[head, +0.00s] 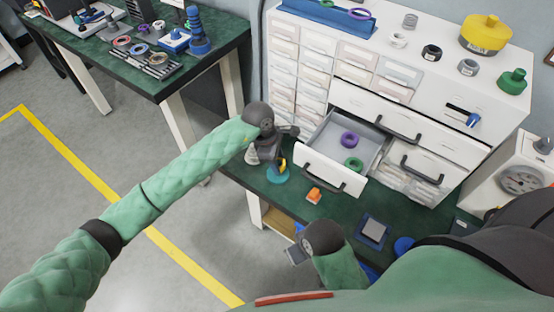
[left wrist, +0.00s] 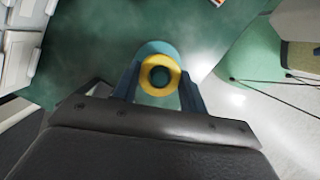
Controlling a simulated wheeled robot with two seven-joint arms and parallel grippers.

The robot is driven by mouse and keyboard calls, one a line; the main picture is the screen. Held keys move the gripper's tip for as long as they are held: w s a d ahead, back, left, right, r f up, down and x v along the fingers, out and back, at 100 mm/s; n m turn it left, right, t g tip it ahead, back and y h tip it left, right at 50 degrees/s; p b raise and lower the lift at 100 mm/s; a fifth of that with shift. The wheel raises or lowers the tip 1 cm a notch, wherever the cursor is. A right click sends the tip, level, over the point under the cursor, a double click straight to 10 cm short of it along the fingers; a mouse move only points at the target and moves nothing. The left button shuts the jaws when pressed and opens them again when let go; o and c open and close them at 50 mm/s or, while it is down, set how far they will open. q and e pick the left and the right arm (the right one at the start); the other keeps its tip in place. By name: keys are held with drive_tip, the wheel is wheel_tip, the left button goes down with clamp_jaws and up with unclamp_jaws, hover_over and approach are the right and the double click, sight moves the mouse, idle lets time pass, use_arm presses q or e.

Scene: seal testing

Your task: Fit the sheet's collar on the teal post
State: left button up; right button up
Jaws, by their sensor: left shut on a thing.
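My left gripper (head: 279,160) is shut on a yellow collar (left wrist: 147,76), which sits between its fingertips in the left wrist view. The teal post (head: 277,176) stands on the green bench below this gripper, partly hidden by it. A small dark framed panel (head: 373,230), perhaps the sheet, lies on the bench, unreadable. My right gripper (head: 294,255) is low near the front edge, its fingers unclear.
An open drawer (head: 322,172) right of the post holds a purple ring (head: 349,139) and a green ring (head: 353,163). An orange block (head: 314,195) lies on the bench near the post. The white drawer cabinet (head: 300,62) rises behind.

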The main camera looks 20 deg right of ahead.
use_arm(q)
drive_tip(key=o, duration=1.2)
drive_tip(key=shift+r, duration=0.1)
drive_tip(key=shift+r+p, duration=0.75)
drive_tip(key=shift+r, duration=2.65)
